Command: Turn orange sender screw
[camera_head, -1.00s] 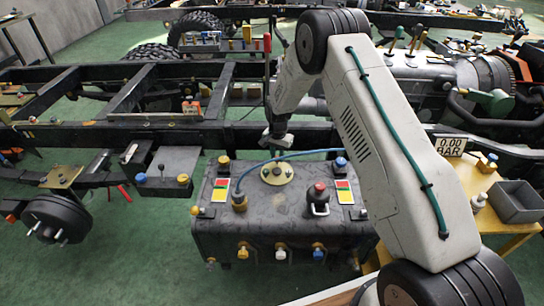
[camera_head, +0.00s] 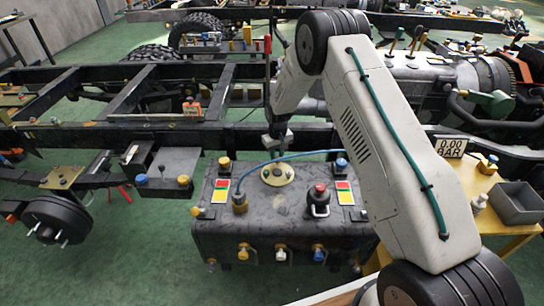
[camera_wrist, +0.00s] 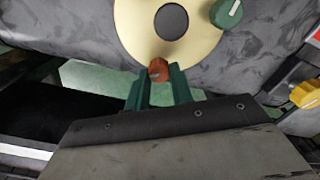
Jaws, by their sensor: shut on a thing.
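The orange sender screw (camera_wrist: 159,69) shows in the wrist view at the lower edge of a round gold plate (camera_wrist: 138,40). My gripper (camera_wrist: 159,77) has green fingers, shut on the orange screw from both sides. A green screw with a pale line (camera_wrist: 226,13) sits on the plate's right edge, apart from the fingers. In the head view my gripper (camera_head: 277,150) points down over the gold plate (camera_head: 278,179) on top of the dark tank (camera_head: 275,213). The orange screw cannot be made out there.
A blue hose (camera_head: 300,155) arcs across the tank top close to my gripper. A red-topped valve (camera_head: 319,198) and colored labels stand beside the plate. A dark frame rail (camera_head: 210,134) runs behind. A yellow knob (camera_wrist: 305,93) is at right in the wrist view.

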